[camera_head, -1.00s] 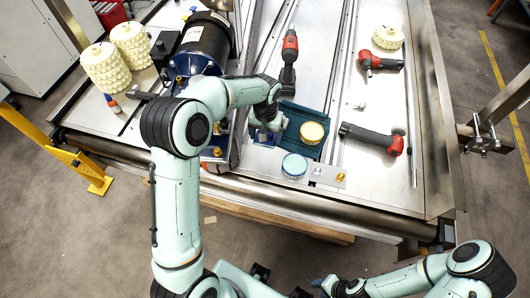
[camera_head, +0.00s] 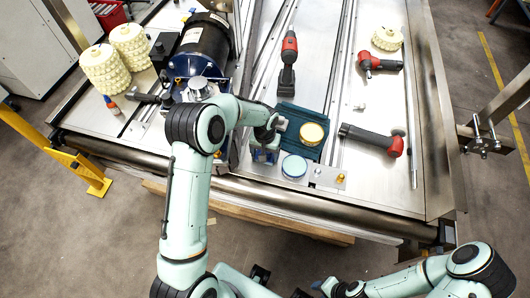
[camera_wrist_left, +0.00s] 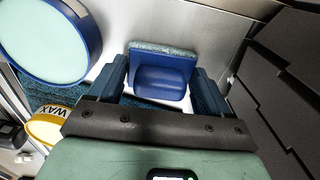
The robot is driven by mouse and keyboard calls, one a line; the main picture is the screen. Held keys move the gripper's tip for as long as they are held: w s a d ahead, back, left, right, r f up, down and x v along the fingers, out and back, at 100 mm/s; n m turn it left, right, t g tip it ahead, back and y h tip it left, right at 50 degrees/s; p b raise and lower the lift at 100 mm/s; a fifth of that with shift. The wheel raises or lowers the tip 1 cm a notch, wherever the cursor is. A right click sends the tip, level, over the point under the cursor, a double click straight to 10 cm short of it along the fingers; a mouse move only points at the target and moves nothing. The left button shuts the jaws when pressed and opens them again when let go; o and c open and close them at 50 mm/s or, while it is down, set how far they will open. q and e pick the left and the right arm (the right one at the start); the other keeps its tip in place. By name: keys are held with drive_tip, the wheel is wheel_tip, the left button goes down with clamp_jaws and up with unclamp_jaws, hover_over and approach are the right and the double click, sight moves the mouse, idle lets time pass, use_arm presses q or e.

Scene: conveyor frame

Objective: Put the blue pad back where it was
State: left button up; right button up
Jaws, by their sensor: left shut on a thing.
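The blue pad (camera_wrist_left: 160,84) has a blue block handle and a fuzzy teal face. In the left wrist view it sits between the two fingers of my left gripper (camera_wrist_left: 163,92), which is shut on it. In the head view my left gripper (camera_head: 265,152) is low over the bench's front part, left of the round pale-topped blue tin (camera_head: 294,166). I cannot tell whether the pad touches the metal. My right gripper (camera_head: 328,285) is at the bottom edge, away from the bench, and its jaws are unclear.
A small metal plate (camera_head: 327,176) lies near the front edge.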

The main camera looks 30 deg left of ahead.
use_arm(q)
drive_tip(key=shift+f, duration=0.15)
drive_tip(key=o, duration=0.9)
drive_tip(key=shift+o, duration=0.2)
wheel_tip(320, 180, up, 12)
drive_tip(key=shift+r, duration=0.2)
